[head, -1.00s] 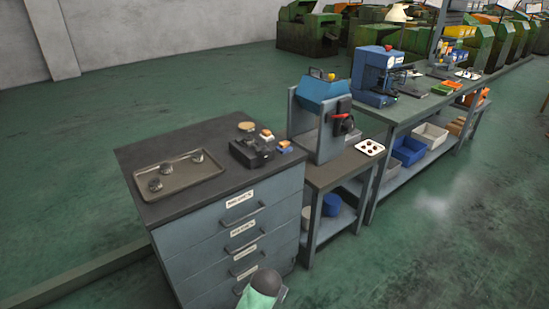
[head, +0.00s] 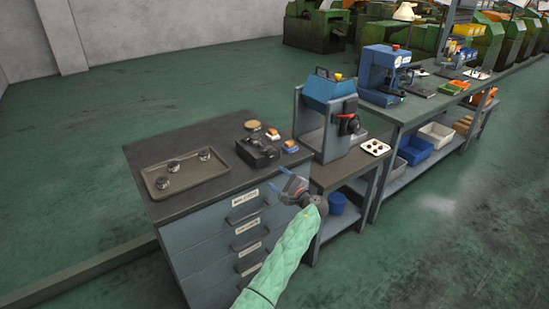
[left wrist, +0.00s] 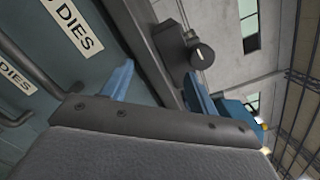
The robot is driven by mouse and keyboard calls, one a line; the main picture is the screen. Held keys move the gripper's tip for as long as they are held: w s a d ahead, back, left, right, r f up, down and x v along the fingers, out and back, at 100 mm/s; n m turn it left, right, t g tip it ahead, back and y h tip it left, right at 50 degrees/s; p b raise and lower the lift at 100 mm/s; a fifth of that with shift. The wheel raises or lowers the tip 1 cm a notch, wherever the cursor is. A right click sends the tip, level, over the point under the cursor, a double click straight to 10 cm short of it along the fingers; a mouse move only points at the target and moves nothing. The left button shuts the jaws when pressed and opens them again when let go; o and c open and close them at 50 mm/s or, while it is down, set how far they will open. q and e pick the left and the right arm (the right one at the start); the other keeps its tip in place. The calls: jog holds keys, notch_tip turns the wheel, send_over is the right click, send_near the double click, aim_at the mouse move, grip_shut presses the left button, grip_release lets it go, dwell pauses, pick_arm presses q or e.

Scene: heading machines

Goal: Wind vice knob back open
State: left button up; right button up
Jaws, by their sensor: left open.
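The dark vice (head: 256,151) sits on the black top of the grey drawer cabinet, near its right end. In the left wrist view a dark round knob (left wrist: 201,53) with a pale mark on its face shows past the cabinet edge, apparently the vice knob. My left gripper (head: 284,184) is in front of the cabinet's upper drawers, below and right of the vice. Its blue fingers also show in the left wrist view (left wrist: 158,90), spread apart with nothing between them. The knob lies beyond the right finger and is not held. My right gripper is out of view.
Small blocks (head: 290,146) sit beside the vice. A blue-topped machine (head: 328,90) stands to the right. Drawer handles (head: 244,212) stick out near my left arm.

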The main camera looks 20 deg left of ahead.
aim_at(274, 156)
pick_arm(q)
jog(key=w+r+m+t+y+p, duration=0.1)
jog(key=m, duration=0.2)
jog(key=w+a+r+m+t+y, duration=0.1)
jog(key=w+r+m, duration=0.1)
jog(key=m, duration=0.2)
jog(key=w+a+r+m+t+p, duration=0.1)
jog(key=m, duration=0.3)
jog(key=shift+w+r+t+y+p, duration=0.35)
jog(key=shift+w+r+t+y, duration=0.05)
jog(key=shift+p+x, duration=0.3)
jog(key=shift+x, duration=0.6)
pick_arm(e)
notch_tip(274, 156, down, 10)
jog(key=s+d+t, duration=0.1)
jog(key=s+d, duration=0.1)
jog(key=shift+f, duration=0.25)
pick_arm(q)
jog(key=shift+f, duration=0.15)
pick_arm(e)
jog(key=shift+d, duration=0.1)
pick_arm(q)
jog(key=c, duration=1)
